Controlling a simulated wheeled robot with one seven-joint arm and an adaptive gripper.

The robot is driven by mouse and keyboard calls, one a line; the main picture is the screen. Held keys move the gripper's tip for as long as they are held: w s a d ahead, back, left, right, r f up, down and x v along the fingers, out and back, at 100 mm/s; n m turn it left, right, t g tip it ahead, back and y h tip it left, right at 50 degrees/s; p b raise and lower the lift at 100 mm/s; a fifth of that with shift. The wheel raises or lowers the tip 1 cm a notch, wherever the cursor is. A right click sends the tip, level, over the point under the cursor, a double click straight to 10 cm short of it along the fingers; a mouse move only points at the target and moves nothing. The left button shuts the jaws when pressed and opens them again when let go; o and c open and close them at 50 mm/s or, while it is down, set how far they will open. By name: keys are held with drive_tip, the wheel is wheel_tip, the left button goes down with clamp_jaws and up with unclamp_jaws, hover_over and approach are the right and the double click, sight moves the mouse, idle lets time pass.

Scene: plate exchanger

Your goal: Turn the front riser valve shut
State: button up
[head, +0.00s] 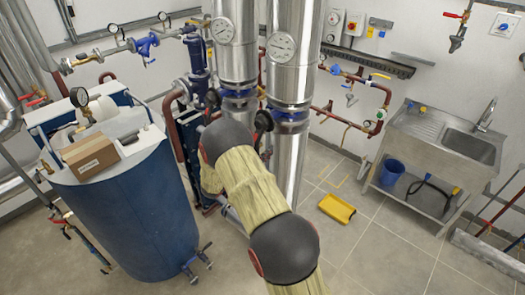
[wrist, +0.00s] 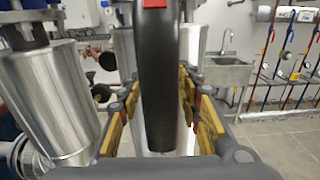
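Two silver-clad risers stand in the head view. The right, nearer one, the front riser (head: 287,70), has a blue valve (head: 290,115) with a dark round handwheel (head: 263,121) at its left. The rear riser (head: 235,50) has a similar blue valve (head: 238,97). My arm covers the lower part of the risers, and my gripper is hidden behind it there. In the wrist view my gripper (wrist: 160,115) has its yellow-padded fingers apart. A black bar-like part (wrist: 160,80) with red at its top stands between them. I cannot tell whether the pads touch it.
A blue tank (head: 125,215) with a cardboard box (head: 90,155) on top is at the left. A steel sink (head: 440,145) stands at the right wall. A yellow tray (head: 337,208) lies on the floor. In the wrist view a metal-clad pipe (wrist: 50,100) is close at the left.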

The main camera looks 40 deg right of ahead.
clamp_jaws()
idle(0.7)
